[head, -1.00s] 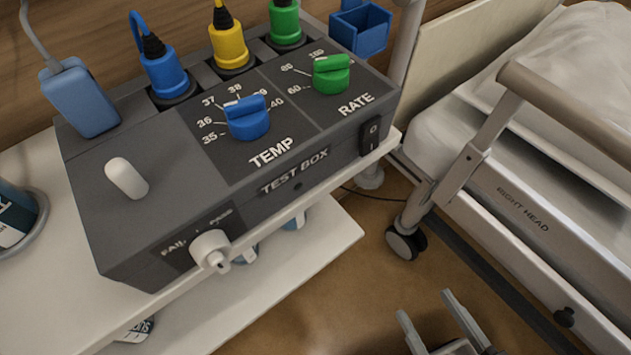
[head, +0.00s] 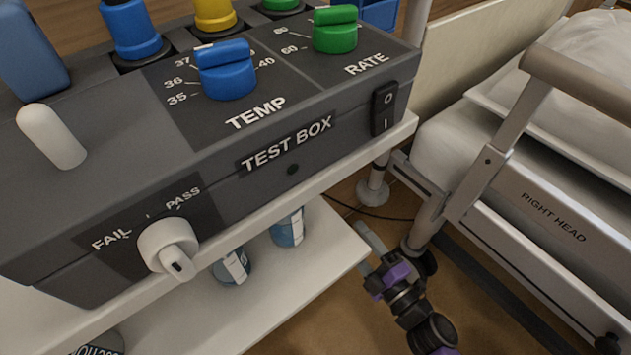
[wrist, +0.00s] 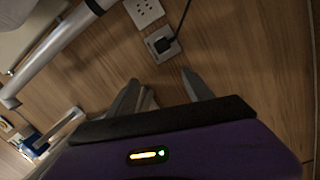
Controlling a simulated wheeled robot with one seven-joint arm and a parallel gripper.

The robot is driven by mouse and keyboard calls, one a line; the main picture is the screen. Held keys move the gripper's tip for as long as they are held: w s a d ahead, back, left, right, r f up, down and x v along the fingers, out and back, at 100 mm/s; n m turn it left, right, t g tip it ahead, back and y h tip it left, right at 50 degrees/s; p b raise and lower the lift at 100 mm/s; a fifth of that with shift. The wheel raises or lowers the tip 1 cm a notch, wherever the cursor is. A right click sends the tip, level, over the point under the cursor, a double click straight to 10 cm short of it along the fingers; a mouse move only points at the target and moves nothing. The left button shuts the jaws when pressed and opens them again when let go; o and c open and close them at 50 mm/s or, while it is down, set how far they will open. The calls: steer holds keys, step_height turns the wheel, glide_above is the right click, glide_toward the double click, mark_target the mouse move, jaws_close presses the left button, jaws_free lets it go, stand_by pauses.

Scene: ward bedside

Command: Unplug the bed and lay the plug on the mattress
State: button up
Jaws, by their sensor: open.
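In the wrist view a black plug (wrist: 163,45) sits in a grey wall socket (wrist: 165,46), with its dark cord running up and to the right. My gripper (wrist: 160,77) is open and empty, its two fingers pointing toward the wall below the plug, apart from it. In the head view my gripper (head: 366,243) is low, between the cart shelf and the bed, partly hidden. The plug is not visible there. The bed's mattress (head: 597,58), with white bedding, is at the upper right behind a rail.
A grey test box (head: 290,145) with knobs stands on a white cart (head: 330,255); bottles (head: 288,228) are on its lower shelf. The bed's side rail (head: 580,80) and a pole foot (head: 373,192) flank my arm. Another socket plate (wrist: 143,12) is beside the plug.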

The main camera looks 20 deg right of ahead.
steer(key=w+f+n+y, duration=0.1)
steer(key=w+n, duration=0.3)
steer(key=w, duration=0.6)
steer(key=shift+d+n+g+y, duration=0.3)
steer(key=shift+g+y, duration=0.1)
steer(key=shift+w+f, duration=0.1)
steer(key=shift+f, duration=0.05)
steer(key=b+x, duration=0.2)
steer(key=x, duration=0.7)
stand_by(0.8)
jaws_close()
steer(key=p+v, duration=0.2)
steer(key=v, duration=0.4)
stand_by(1.4)
